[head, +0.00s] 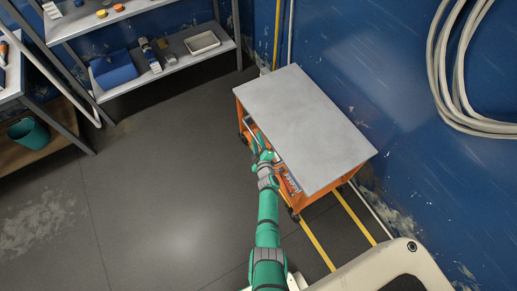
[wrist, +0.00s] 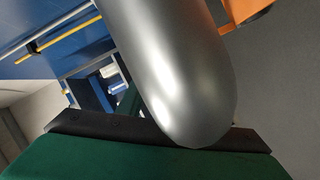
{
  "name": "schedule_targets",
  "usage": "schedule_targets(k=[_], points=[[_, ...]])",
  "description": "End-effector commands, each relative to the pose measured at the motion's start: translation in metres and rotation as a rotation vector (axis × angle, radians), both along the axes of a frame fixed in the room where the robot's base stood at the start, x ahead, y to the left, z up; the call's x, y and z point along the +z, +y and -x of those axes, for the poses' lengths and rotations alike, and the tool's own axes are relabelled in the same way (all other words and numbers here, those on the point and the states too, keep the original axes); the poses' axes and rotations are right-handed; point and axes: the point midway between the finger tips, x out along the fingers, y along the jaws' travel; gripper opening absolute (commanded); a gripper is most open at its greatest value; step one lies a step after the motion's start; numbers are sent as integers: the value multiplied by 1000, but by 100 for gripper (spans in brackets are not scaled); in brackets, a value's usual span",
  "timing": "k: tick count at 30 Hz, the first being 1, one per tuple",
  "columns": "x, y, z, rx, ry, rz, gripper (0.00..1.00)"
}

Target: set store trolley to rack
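The store trolley (head: 305,125) stands beside the blue wall in the head view, with a bare grey top and an orange frame. Items show on its lower level, partly hidden by its top and my arm. My gripper (head: 259,143) is at the trolley's left long side, just below the top's edge. In the wrist view a thick rounded metal bar (wrist: 180,75) fills the middle, close to the green and black gripper part; whether the fingers close on it cannot be told. A metal shelf rack (head: 205,57) stands at the upper left.
The rack holds a blue bin (head: 114,69), a pale tray (head: 202,42) and small items. A bench (head: 12,92) with a teal bucket (head: 29,133) is at far left. Yellow floor lines (head: 352,212) run by the trolley. A hose (head: 455,75) hangs on the wall. Floor between is clear.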

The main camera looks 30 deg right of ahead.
Motion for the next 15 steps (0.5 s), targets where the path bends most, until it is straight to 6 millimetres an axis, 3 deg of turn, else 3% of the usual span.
schedule_targets(k=[15], points=[[15,21,70,2,0,1,32]])
